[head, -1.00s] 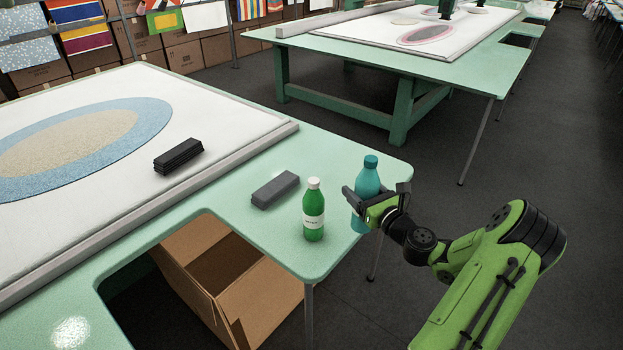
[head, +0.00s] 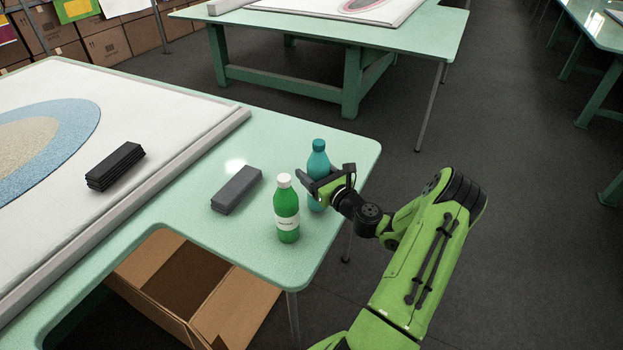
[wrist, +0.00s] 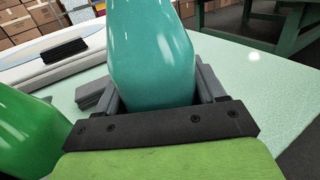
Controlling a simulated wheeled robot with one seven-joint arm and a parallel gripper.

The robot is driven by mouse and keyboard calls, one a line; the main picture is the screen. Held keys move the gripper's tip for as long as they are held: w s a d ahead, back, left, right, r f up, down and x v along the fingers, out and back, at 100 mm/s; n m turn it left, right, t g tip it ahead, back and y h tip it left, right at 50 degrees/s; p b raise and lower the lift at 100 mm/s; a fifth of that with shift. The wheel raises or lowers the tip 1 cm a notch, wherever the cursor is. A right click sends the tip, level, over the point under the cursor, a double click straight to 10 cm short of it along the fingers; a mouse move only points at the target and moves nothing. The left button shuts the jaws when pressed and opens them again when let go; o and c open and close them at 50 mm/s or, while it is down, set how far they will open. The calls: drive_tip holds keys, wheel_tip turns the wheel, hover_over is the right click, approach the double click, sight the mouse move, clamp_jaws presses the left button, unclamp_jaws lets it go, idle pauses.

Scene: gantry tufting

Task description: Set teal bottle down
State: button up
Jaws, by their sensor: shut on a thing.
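The teal bottle (head: 318,160) is upright at the right corner of the green table (head: 345,165), behind and right of the green bottle. My gripper (head: 316,187) is shut around its body from the right. In the wrist view the teal bottle (wrist: 150,50) stands between the two grey fingers, and its top is out of frame. Whether its base touches the table I cannot tell, as the gripper and the green bottle hide part of it.
A green bottle (head: 287,212) with a white cap stands close by, nearer the front edge. A grey block (head: 237,190) and a stack of black bars (head: 115,166) lie to the left. An open cardboard box (head: 215,310) is below the table.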

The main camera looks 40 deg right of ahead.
drive_tip(key=shift+f, duration=0.85)
drive_tip(key=shift+r, duration=0.1)
drive_tip(key=o, duration=1.5)
drive_tip(key=shift+s, duration=0.1)
drive_tip(key=shift+s, duration=0.2)
drive_tip(key=s, duration=0.3)
drive_tip(key=s+a, duration=0.1)
drive_tip(key=s, duration=0.7)
drive_tip(key=shift+s+a+p, duration=0.25)
drive_tip(key=shift+a+p, duration=0.05)
